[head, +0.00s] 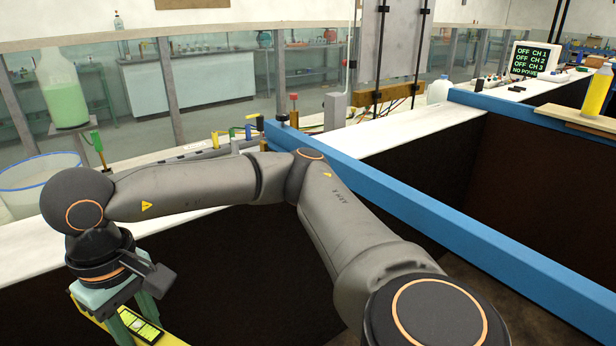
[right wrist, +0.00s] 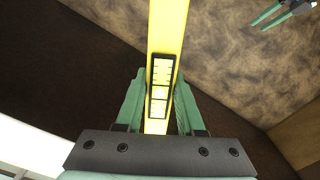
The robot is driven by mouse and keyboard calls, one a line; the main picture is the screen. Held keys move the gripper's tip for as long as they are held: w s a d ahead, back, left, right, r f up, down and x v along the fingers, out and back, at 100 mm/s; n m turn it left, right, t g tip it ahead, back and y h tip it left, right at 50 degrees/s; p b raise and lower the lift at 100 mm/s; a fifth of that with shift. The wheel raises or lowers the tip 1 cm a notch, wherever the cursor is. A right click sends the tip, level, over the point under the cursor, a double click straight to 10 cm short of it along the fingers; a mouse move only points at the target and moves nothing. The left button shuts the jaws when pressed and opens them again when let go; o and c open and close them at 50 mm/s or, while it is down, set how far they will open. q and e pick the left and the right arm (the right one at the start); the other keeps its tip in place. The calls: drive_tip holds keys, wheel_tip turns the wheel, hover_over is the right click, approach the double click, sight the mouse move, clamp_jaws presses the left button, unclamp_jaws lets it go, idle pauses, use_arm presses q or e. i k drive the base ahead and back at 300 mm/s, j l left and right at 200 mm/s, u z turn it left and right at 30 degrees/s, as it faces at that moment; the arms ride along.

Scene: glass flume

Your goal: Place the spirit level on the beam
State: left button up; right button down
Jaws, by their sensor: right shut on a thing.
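The spirit level (head: 174,340) is a yellow bar with a black-framed vial window, cut off at the lower left of the head view. In the right wrist view the spirit level (right wrist: 168,30) runs lengthwise away between the green fingers. My right gripper (head: 134,318) is shut around it and holds it above a dark floor; it also shows in the right wrist view (right wrist: 159,108). A long blue beam (head: 440,220) crosses the head view diagonally, right of the held level and apart from it. Green fingers of my left gripper (right wrist: 284,14) show at the top right corner of the right wrist view; their opening is unclear.
A second blue bar (head: 530,117) lies farther right. At left stand a flask of green liquid (head: 62,95) and a clear blue-rimmed tub (head: 40,185). Colored valves and wires line the white ledge.

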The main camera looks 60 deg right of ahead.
sight(398, 186)
drive_tip(key=k+z, duration=0.1)
drive_tip(key=z, duration=1.1)
